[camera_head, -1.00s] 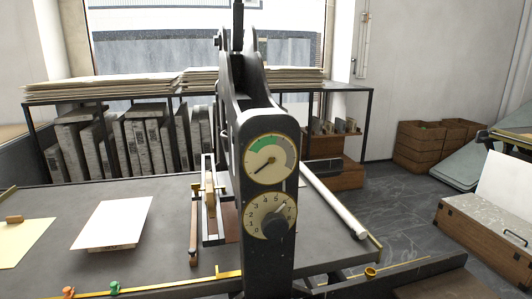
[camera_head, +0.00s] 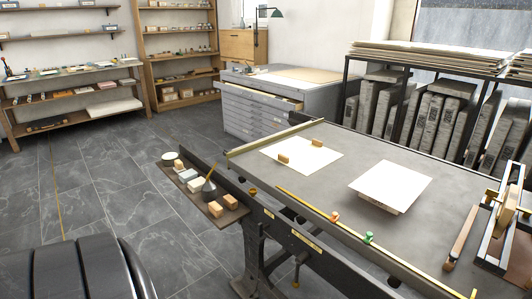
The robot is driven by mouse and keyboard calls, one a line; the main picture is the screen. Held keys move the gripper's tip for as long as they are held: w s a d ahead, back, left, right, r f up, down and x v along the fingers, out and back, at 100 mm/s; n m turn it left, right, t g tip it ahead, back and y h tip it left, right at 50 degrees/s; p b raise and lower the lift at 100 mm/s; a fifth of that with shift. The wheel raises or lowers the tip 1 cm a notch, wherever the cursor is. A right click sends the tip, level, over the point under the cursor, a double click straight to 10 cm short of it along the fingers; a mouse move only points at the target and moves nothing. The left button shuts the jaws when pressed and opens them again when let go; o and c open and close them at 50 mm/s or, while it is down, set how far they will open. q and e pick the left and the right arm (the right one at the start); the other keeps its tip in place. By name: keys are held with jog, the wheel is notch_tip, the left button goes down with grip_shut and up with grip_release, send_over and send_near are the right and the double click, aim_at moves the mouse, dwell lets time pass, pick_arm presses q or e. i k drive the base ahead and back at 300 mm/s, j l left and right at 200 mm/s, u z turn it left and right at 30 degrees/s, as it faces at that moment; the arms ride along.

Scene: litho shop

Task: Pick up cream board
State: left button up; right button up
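A cream sheet or board (camera_head: 312,166) lies flat on the far left part of the dark press table (camera_head: 340,222). I cannot tell for sure which of these is the cream board. Neither of my grippers is in view.
A yellow rail with an orange knob (camera_head: 334,216) and a green knob (camera_head: 368,238) runs along the table's near edge. A side shelf (camera_head: 216,208) holds blocks and a dark pot. Large pale sheets (camera_head: 430,58) top the rack behind. The tiled floor at left is open.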

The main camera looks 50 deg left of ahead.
aim_at(307, 157)
jog(key=u, duration=1.4)
jog(key=i+j, duration=0.1)
jog(key=j, duration=0.25)
jog(key=i+j+u, duration=0.1)
jog(key=j, duration=0.25)
jog(key=i+j, duration=0.2)
jog(key=j, duration=0.2)
